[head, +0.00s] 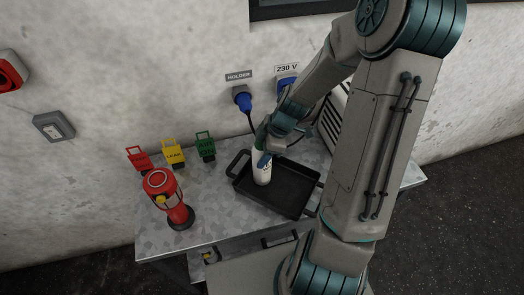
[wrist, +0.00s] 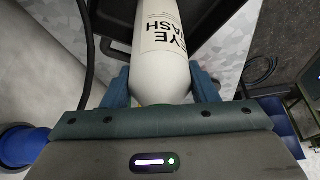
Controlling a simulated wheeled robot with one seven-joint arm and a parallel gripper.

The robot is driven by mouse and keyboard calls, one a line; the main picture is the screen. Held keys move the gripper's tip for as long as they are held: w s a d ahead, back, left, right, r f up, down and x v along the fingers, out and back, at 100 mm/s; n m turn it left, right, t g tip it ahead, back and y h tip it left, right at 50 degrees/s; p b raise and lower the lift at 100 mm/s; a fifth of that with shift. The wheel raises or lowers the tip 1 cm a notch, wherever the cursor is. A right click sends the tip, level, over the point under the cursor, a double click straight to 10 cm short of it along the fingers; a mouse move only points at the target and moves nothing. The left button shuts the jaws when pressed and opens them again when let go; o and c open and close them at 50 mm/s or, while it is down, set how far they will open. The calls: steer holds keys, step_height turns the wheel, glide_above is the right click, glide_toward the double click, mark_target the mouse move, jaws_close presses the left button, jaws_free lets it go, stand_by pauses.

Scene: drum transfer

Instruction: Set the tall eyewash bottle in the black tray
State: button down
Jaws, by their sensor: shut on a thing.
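The tall eyewash bottle (head: 263,172) is white with a green top, and its "EYE WASH" label shows in the wrist view (wrist: 162,45). My gripper (head: 266,158) is shut on its upper part, with blue fingers on both sides of the bottle in the wrist view (wrist: 160,90). The bottle looks upright at the left part of the black tray (head: 285,208). I cannot tell whether its base touches the tray floor. The tray is a shallow rectangle with a handle at its left end; its right end is partly hidden by my arm.
The tray is on a grey metal table (head: 212,221). A red lantern-like device (head: 167,196) stands at the left. Red (head: 138,158), yellow (head: 173,153) and green (head: 205,146) tagged items line the back. Blue plugs (head: 242,98) and a cable hang on the wall behind.

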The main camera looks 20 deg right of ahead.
steer(key=c, duration=0.6)
jaws_free()
steer(key=shift+o, duration=0.2)
steer(key=w+v, duration=0.1)
steer(key=v, duration=1)
steer(key=s+a+r+m+t+h, duration=0.2)
steer(key=s+r+m, duration=0.8)
steer(key=s+m, duration=0.5)
steer(key=shift+a+r+m+t+h, duration=0.35)
steer(key=shift+a+h, duration=0.55)
steer(key=shift+h, duration=0.3)
